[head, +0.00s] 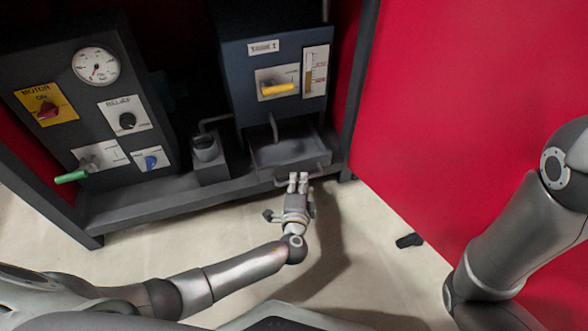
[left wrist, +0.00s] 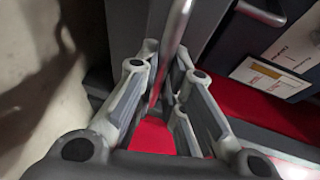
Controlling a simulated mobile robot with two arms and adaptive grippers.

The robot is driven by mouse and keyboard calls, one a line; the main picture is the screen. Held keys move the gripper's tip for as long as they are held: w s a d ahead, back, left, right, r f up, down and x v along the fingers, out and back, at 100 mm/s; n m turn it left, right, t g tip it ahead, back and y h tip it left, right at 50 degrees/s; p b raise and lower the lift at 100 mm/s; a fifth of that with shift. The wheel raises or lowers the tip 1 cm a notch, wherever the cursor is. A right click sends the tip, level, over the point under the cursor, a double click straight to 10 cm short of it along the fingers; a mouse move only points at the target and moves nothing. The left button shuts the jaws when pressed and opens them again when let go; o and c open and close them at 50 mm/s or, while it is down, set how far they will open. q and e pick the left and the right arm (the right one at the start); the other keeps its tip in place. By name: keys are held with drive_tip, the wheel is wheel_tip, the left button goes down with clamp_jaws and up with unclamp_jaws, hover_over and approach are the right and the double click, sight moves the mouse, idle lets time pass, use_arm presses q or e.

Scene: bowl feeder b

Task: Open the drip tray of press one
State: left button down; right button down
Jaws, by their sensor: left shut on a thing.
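The press (head: 270,70) is a dark blue-grey unit with a small label whose text is blurred, a yellow handle (head: 278,89) and a gauge strip. The drip tray (head: 262,160) is a grey, shallow tray below its spout, with its inside partly visible from above. I cannot tell how far out it stands. Its bar handle (head: 318,175) is at the front. My left gripper (head: 298,177) is at this handle, shut on it. In the left wrist view, the metal bar (left wrist: 179,28) runs between the fingers (left wrist: 160,95). My right gripper is out of view.
A dark control panel (head: 75,110) with a round gauge, knobs and a green lever (head: 72,176) stands at the left. A red wall (head: 450,90) closes the right side. The pale floor in front is mostly clear.

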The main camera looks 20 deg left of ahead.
use_arm(q)
drive_tip(key=c, duration=1.5)
unclamp_jaws()
drive_tip(key=o, duration=0.8)
drive_tip(key=r, duration=0.8)
drive_tip(key=shift+w+r, duration=0.2)
drive_tip(key=shift+w, duration=0.1)
drive_tip(key=shift+c, duration=0.2)
drive_tip(key=shift+s+r, duration=0.15)
drive_tip(key=shift+r, duration=0.7)
drive_tip(key=c, duration=0.4)
drive_tip(key=shift+s+r, duration=0.15)
drive_tip(key=c, duration=0.4)
drive_tip(key=shift+f, duration=0.2)
